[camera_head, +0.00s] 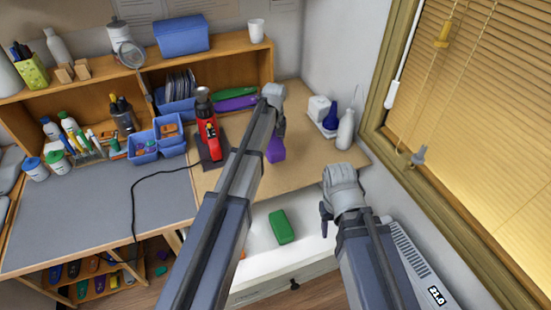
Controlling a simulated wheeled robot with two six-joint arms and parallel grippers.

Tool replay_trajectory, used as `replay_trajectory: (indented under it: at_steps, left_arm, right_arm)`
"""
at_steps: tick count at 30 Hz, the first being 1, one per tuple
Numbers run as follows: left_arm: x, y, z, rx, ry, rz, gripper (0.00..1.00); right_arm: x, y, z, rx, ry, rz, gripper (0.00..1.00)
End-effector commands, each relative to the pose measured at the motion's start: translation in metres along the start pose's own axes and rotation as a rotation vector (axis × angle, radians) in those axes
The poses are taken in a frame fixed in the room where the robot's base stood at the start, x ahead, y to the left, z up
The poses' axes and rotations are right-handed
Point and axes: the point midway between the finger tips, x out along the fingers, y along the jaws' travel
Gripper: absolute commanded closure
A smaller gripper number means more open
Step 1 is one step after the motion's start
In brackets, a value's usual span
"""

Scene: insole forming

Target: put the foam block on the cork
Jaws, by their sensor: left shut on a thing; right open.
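A purple foam block (275,150) is in the fingers of my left gripper (279,128), which points down and is shut on it. The block is over the tan cork surface (308,171) on the right part of the bench. I cannot tell whether its underside touches the cork. My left forearm hides part of the cork. My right gripper (326,218) is open and empty, in front of the bench near the open white drawer. A similar green block (282,227) lies in that drawer.
A red heat tool (208,132) stands on a dark base left of the cork, its cable trailing left. A white tray with bottles (330,121) stands at the cork's back right. Blue bins (143,147) are farther left. The grey mat (95,215) is mostly clear.

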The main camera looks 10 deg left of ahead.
Motion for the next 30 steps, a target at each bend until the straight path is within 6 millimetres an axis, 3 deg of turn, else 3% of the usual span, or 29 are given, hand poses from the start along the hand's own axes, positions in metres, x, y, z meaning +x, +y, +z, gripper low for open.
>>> replay_trajectory:
  at_steps: [1, 6, 14, 24, 30]
  left_arm:
    - [0.016, 0.0, 0.002, 0.0, 0.0, 0.0, 0.75]
    - [0.041, 0.0, 0.005, 0.0, 0.0, 0.0, 0.75]
    - [0.044, 0.0, 0.005, 0.0, 0.0, 0.0, 0.75]
    - [0.081, 0.0, 0.01, 0.0, 0.0, 0.0, 0.75]
    - [0.08, 0.0, 0.01, 0.0, 0.0, 0.0, 0.75]
  right_arm:
    - [0.016, -0.002, -0.001, -0.001, 0.0, 0.0, 0.5]
    - [0.041, -0.004, -0.003, 0.001, 0.0, 0.0, 0.5]
    - [0.044, -0.004, -0.003, 0.001, 0.0, 0.0, 0.5]
    - [0.081, -0.008, -0.005, 0.002, 0.0, 0.0, 0.5]
    - [0.08, -0.008, -0.005, 0.002, 0.0, 0.0, 0.5]
